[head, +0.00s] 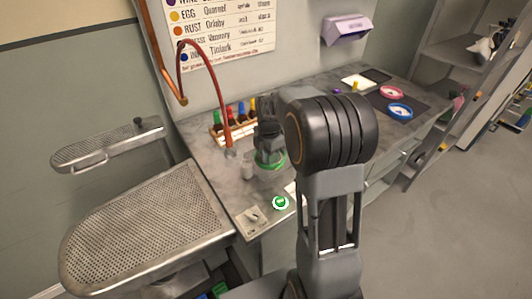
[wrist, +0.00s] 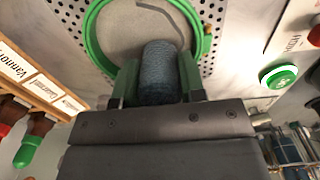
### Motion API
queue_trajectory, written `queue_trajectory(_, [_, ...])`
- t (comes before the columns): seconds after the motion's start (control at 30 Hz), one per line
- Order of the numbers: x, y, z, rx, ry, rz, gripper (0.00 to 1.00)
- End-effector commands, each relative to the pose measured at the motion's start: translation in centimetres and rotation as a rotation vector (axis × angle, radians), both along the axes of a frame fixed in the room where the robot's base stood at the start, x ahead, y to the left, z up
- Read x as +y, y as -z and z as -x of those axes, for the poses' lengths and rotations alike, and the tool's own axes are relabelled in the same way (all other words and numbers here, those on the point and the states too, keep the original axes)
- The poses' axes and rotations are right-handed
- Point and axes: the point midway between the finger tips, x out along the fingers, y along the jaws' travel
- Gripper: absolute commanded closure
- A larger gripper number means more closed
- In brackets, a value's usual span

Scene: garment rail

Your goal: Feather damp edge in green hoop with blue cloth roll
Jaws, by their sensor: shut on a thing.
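The green hoop (wrist: 88,30) rings pale cloth at the top of the wrist view, and part of its rim shows below my gripper in the head view (head: 270,166). A thin, darker curved line (wrist: 160,10) crosses the cloth inside the hoop; I cannot tell if this is the damp edge. My gripper (wrist: 160,82) is shut on the blue cloth roll (wrist: 162,65). The roll's far end overlaps the hoop's cloth in the wrist view; I cannot tell if it touches. In the head view my arm hides the roll and much of the hoop.
A rack of colored bottles (head: 216,130) and a red hose (head: 205,70) stand behind my gripper. A green button (head: 280,203) is near the counter's front. Perforated boards (head: 135,225) lie left.

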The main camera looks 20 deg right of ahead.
Motion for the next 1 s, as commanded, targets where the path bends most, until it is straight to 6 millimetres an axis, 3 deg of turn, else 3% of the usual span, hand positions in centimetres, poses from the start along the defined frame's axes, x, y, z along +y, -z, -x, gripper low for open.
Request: queue_trajectory(1.0, [-2.6, -0.1, 0.0, 0.003, 0.0, 0.0, 0.88])
